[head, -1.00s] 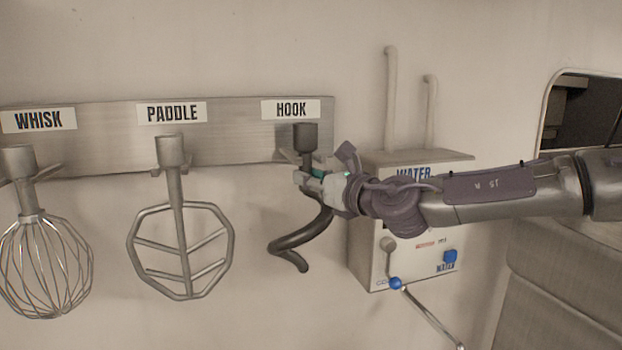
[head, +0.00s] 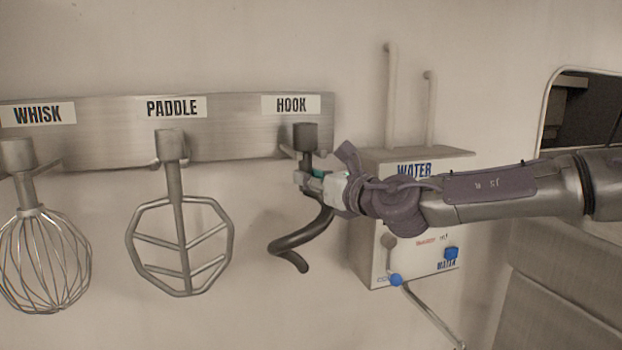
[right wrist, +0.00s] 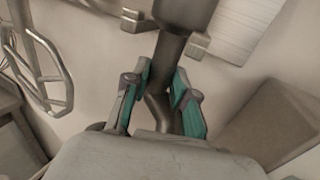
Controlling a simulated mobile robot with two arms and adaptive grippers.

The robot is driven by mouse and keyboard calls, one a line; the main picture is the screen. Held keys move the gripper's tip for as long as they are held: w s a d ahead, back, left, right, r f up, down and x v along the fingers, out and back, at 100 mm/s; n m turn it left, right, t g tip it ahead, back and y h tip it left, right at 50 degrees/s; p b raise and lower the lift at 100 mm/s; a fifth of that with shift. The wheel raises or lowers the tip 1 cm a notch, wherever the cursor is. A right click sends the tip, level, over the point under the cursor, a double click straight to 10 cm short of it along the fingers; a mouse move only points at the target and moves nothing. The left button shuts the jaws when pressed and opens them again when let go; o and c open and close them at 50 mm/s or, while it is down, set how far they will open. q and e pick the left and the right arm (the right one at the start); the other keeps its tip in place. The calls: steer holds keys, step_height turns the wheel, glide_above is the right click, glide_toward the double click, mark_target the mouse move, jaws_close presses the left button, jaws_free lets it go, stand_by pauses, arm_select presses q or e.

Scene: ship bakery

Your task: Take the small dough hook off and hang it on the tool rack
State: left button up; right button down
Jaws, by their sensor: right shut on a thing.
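The dough hook (head: 301,240) is dark metal with a curved lower arm and a cylindrical top. It hangs upright under the HOOK label (head: 291,104) of the tool rack (head: 237,132), its top at the rack's prongs. Whether the prongs bear its weight I cannot tell. My right gripper (head: 312,180) comes from the right and is shut on the hook's shaft below the top. In the right wrist view the shaft (right wrist: 168,62) runs between the green-padded fingers (right wrist: 160,100). My left gripper is not in view.
A paddle (head: 180,225) and a whisk (head: 42,255) hang on the rack to the left under their labels. A white WATER box (head: 420,262) with blue knobs and pipes is on the wall behind my right forearm. Bare wall lies below the rack.

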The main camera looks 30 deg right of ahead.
steer(key=shift+r, duration=0.15)
steer(key=c, duration=0.9)
jaws_free()
steer(key=shift+s, duration=0.1)
steer(key=shift+o, duration=0.2)
steer(key=shift+f, duration=0.25)
steer(key=s+d, duration=0.1)
steer(key=s, duration=1.1)
steer(key=shift+d+r, duration=0.15)
steer(key=shift+r, duration=0.05)
